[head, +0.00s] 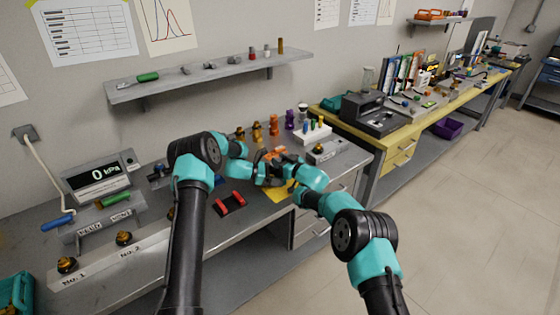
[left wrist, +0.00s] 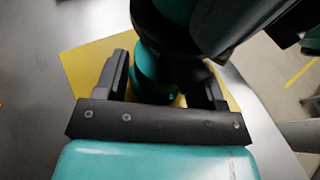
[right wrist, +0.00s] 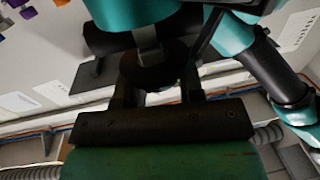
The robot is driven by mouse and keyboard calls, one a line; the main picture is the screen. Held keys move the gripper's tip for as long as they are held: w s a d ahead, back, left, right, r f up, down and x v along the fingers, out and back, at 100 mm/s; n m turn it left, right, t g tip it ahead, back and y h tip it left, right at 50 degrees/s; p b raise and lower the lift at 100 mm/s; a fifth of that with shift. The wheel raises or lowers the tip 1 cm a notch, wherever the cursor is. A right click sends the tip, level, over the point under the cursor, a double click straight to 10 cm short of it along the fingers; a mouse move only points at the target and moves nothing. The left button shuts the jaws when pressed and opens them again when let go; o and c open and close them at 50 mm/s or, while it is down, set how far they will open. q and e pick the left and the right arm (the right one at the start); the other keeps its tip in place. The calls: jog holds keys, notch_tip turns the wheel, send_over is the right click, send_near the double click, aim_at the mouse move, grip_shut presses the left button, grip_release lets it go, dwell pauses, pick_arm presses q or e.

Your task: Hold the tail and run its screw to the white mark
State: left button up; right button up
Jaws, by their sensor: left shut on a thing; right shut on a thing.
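My two grippers meet over the yellow mat (head: 283,192) in the middle of the bench in the head view. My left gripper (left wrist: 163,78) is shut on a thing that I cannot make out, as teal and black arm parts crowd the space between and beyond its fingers. My right gripper (right wrist: 158,78) is shut on a dark round part (right wrist: 150,70) with a grey stem above it. An orange piece (head: 275,153) shows close beside the grippers. I cannot tell tail from screw in the held parts. The white mark does not show in any view.
A red-ended black holder (head: 230,203) lies left of the mat. Several orange and purple fittings (head: 273,126) and a white rack (head: 312,133) stand behind the grippers. A pressure readout (head: 97,178) stands at the left. A shelf (head: 205,75) overhangs the bench.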

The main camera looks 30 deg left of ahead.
jog(key=shift+r+m+t, duration=0.1)
jog(key=shift+m+t, duration=0.4)
jog(key=shift+t, duration=0.2)
jog(key=shift+r+m+t+h, duration=0.1)
jog(key=shift+m+t+h, duration=0.95)
jog(key=shift+t, duration=0.75)
pick_arm(q)
jog(key=shift+f, duration=0.1)
pick_arm(e)
jog(key=shift+w+m+t+h, duration=0.1)
jog(key=shift+m+t+h, duration=1.85)
jog(key=shift+t, duration=0.35)
jog(key=shift+m, duration=0.3)
jog(key=o, duration=0.9)
jog(key=shift+s+f, duration=0.2)
jog(key=shift+v, duration=5.95)
